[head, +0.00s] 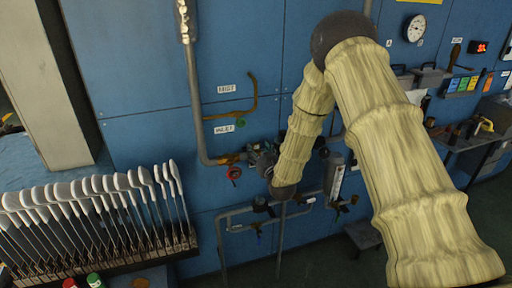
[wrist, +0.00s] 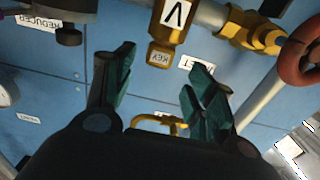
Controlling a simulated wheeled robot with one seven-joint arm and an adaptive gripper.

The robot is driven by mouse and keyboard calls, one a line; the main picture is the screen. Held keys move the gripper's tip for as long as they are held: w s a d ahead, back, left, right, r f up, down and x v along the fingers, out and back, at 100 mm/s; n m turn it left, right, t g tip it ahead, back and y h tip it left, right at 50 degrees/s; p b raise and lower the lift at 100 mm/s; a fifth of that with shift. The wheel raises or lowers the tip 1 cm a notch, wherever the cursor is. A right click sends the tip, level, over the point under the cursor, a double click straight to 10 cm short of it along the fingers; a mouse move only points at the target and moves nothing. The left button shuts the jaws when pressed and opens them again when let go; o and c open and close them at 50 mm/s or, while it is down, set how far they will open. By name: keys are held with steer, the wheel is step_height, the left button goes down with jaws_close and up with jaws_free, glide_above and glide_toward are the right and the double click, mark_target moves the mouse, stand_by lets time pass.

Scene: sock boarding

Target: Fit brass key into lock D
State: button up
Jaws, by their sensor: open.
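A brass block labelled KEY (wrist: 160,55) shows in the wrist view, just beyond the fingertips and roughly between them. It sits against a white plate with a black letter that looks like an upside-down A (wrist: 176,14). My gripper (wrist: 158,77) is open with nothing between its dark green finger pads, and it is apart from the block. In the head view my gripper is small and dark at the pipework, partly hidden by my arm. I cannot make out lock D in either view.
A brass valve (wrist: 245,30) and a red handwheel (wrist: 305,58) stand close on the right in the wrist view. The handwheel also shows in the head view (head: 233,173). Grey pipes (head: 195,105) run along the blue wall.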

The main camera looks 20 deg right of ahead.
mark_target(257, 144)
steer(key=shift+w+r+p, duration=0.2)
steer(key=shift+w+p, duration=0.15)
steer(key=shift+w, duration=0.1)
steer(key=shift+w+d+f+p, duration=0.1)
steer(key=shift+w+f+p, duration=0.1)
steer(key=shift+w+p, duration=1.35)
steer(key=shift+w+b, duration=0.45)
steer(key=shift+b, duration=0.05)
steer(key=c, duration=1.2)
